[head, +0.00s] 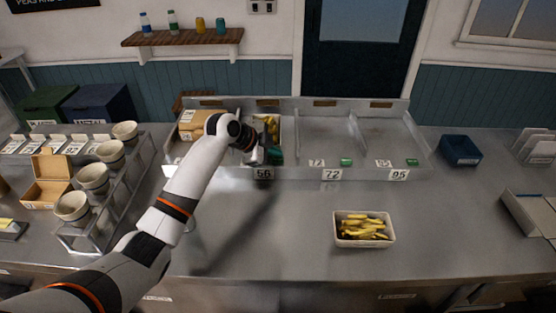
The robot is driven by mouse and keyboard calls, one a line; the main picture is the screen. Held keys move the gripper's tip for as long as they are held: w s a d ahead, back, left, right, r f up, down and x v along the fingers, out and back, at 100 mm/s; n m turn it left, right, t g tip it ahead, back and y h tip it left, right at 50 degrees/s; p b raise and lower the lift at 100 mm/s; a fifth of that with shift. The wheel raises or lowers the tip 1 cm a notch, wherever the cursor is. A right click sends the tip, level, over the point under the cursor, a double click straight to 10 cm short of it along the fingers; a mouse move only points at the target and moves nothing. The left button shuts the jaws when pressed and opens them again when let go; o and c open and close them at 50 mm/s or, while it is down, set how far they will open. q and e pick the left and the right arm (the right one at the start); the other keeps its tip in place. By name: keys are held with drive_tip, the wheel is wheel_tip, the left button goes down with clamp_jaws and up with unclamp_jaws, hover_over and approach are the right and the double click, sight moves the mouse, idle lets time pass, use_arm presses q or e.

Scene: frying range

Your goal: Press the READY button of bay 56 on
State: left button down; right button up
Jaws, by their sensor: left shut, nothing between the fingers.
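The bay marked 56 (263,173) is in the row of metal bays along the back of the counter and has yellow fries (268,124) in it. My left gripper (264,156) is shut and empty at the front of this bay, just above its number plate. A dark green patch (276,156) shows right beside the fingers. I cannot tell whether it is the READY button of bay 56, nor whether the fingers touch it. The gripper hides much of the bay's front. My right gripper is not in view.
Bays 72 (331,174) and 95 (398,175) look empty and have green buttons (346,161) on their fronts. A tray of fries (340,239) stands on the counter. A rack of cups (92,176) stands left; a dark blue bin (460,150) is at right.

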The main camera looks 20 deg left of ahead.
sight(274, 162)
use_arm(q)
drive_tip(key=shift+f, duration=0.5)
idle(0.6)
drive_tip(key=shift+r, duration=0.1)
drive_tip(key=shift+r+p, duration=0.5)
drive_tip(key=shift+r, duration=0.25)
wheel_tip(274, 162, up, 6)
drive_tip(key=p, duration=0.5)
drive_tip(key=shift+f, duration=0.1)
idle(0.3)
